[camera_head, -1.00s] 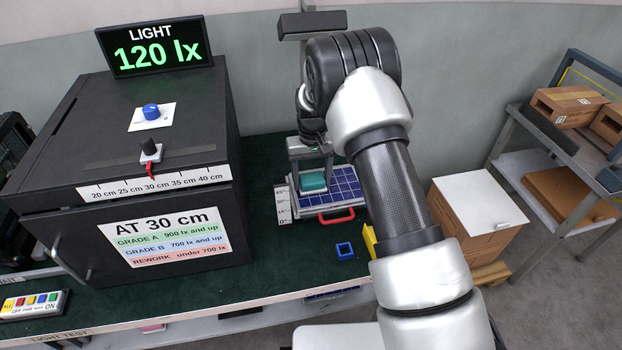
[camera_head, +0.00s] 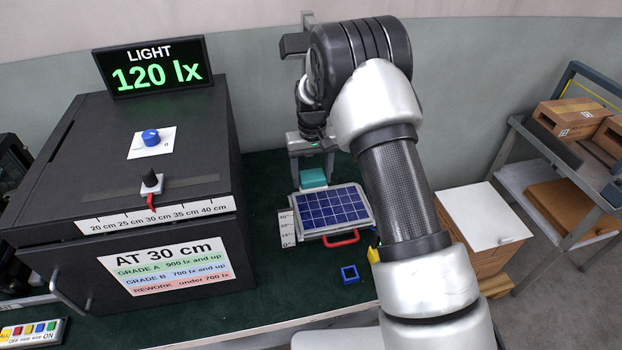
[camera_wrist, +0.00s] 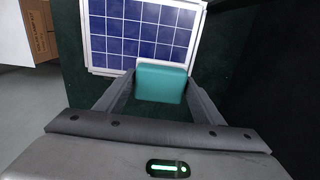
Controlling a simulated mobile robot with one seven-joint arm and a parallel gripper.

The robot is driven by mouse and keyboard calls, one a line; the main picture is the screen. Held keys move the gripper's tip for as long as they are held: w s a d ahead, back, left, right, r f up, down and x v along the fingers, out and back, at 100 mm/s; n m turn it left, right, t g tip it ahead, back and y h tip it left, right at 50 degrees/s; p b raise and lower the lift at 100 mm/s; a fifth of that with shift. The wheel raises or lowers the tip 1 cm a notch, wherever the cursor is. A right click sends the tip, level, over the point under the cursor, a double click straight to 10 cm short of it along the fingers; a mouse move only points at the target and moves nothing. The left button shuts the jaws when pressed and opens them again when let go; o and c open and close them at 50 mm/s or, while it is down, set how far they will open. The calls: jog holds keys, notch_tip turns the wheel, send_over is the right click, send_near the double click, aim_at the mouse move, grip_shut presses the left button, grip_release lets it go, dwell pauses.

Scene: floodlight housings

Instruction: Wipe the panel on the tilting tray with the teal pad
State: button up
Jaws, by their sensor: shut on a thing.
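The teal pad (camera_head: 313,178) is held between the fingers of my gripper (camera_head: 313,170), at the far edge of the solar panel. It also shows in the wrist view (camera_wrist: 161,82), where both fingers flank it and my gripper is shut on it. The blue panel (camera_head: 334,207) with its white grid lies on the tilting tray (camera_head: 366,221), which has a red handle (camera_head: 342,238) at the front. In the wrist view the panel (camera_wrist: 140,30) lies just beyond the pad. I cannot tell whether the pad touches the panel's edge.
A black light box (camera_head: 130,165) stands on the left, with a display (camera_head: 155,69) reading 120 lx. An angle scale (camera_head: 287,229) stands beside the tray. A blue square ring (camera_head: 349,274) lies in front.

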jog(key=shift+r+p, duration=0.6)
jog(key=shift+r, duration=0.85)
